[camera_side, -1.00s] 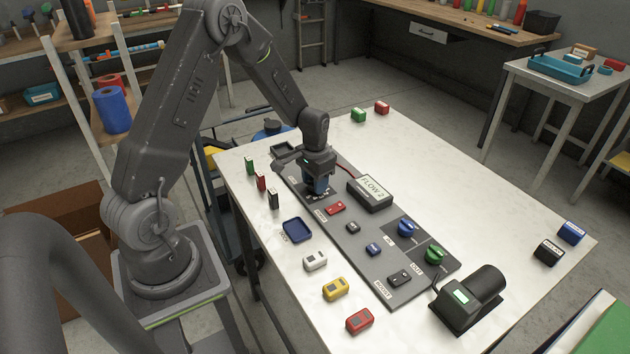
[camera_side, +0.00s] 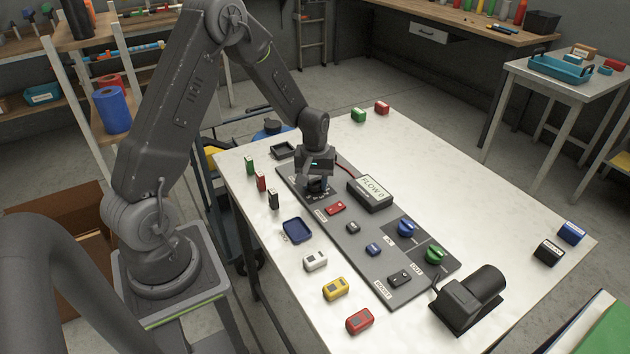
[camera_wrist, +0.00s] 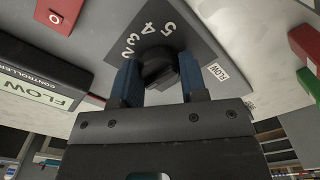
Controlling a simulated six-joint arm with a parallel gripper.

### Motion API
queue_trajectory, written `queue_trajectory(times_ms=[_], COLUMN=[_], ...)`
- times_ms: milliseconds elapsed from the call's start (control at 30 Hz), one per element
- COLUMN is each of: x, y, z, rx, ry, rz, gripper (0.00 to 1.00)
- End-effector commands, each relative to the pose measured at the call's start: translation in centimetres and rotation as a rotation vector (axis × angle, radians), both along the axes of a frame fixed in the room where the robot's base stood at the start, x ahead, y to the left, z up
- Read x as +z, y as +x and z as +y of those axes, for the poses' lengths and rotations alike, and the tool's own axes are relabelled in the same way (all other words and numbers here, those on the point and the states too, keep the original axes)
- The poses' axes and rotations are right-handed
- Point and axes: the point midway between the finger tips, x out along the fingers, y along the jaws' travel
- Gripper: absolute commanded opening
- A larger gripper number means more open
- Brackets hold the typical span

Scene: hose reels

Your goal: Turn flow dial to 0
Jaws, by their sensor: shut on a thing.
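The flow dial, a black knob (camera_wrist: 158,66), sits on a grey plate with white numbers around it; 5, 4 and 3 are legible in the wrist view. My gripper (camera_wrist: 161,78) is upside the dial with a blue-padded finger on each side, shut on the knob. In the side view my gripper (camera_side: 317,181) points down at the far left end of the panel and largely hides the dial. The flow controller box (camera_side: 371,194) stands to the right of the dial, and its display reads FLOW 0. The dial's pointer is not clear.
The dark panel (camera_side: 345,228) also carries a red switch (camera_side: 335,208), a blue knob (camera_side: 407,228) and a green knob (camera_side: 435,254). A blue tray (camera_side: 297,230) and several small coloured blocks lie beside it. The table's right side is mostly clear.

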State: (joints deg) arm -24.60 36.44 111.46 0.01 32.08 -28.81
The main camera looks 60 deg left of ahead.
Motion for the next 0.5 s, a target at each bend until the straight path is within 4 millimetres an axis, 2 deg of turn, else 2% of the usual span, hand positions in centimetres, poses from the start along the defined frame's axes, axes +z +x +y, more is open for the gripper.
queue_trajectory(times_ms=[500], x=[-0.01], y=[-0.04], z=[-0.03], rx=[0.069], ry=[-0.001], rz=[0.002], gripper=[0.16])
